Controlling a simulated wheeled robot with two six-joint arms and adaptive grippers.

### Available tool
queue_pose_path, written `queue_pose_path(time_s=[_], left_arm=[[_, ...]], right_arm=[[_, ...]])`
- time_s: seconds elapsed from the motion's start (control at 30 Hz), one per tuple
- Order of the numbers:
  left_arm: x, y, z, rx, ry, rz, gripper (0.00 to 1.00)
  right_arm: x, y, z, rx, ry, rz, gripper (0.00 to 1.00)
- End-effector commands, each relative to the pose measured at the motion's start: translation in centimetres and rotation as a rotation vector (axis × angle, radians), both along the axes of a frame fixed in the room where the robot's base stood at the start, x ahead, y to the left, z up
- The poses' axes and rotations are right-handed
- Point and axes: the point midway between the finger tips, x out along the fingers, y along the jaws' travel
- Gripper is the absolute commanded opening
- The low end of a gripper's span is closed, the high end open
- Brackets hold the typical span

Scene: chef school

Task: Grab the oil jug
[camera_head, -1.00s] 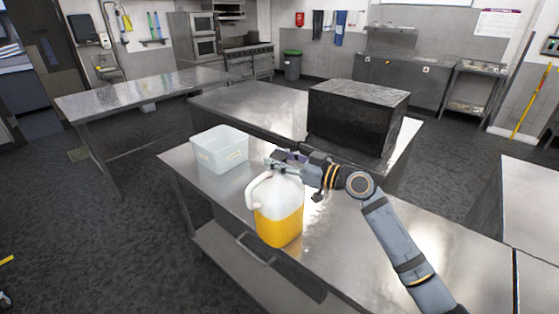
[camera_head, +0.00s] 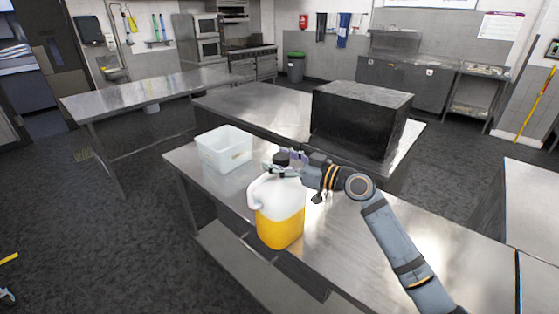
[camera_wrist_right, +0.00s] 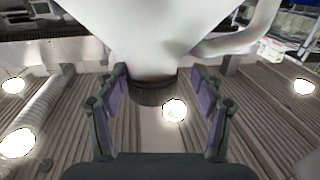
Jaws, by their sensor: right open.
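The oil jug (camera_head: 282,222) stands upright near the edge of the steel table. It is whitish on top with yellow oil below, and its handle is on the left. Its dark cap (camera_head: 281,158) shows at the top, by the fingers. My right gripper (camera_head: 282,170) reaches in from the right at the jug's top. In the right wrist view the jug (camera_wrist_right: 160,30) appears inverted, and its dark cap (camera_wrist_right: 155,92) lies between the open fingers of the gripper (camera_wrist_right: 162,115), with gaps on both sides. My left gripper is not in view.
A translucent plastic bin (camera_head: 224,150) stands left of and behind the jug on the same steel table (camera_head: 385,232). A large black box (camera_head: 358,122) sits on the table behind. The tabletop right of the jug is clear below my arm.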

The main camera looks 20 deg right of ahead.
Motion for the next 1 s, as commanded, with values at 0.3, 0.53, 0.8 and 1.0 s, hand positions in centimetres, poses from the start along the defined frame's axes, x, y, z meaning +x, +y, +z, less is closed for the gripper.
queue_pose_path(time_s=[0.3,0.53,0.8,1.0], left_arm=[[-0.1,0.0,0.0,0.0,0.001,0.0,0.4],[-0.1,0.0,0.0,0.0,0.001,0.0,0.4],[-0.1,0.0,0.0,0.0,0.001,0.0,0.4],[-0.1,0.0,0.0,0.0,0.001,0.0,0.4]], right_arm=[[0.0,0.0,2.7,-0.003,-0.007,0.0,0.67],[0.0,0.0,7.4,-0.001,-0.006,0.0,0.67],[0.0,0.1,9.9,-0.001,-0.001,0.001,0.67],[0.0,0.1,10.0,0.0,0.0,0.0,0.67]])
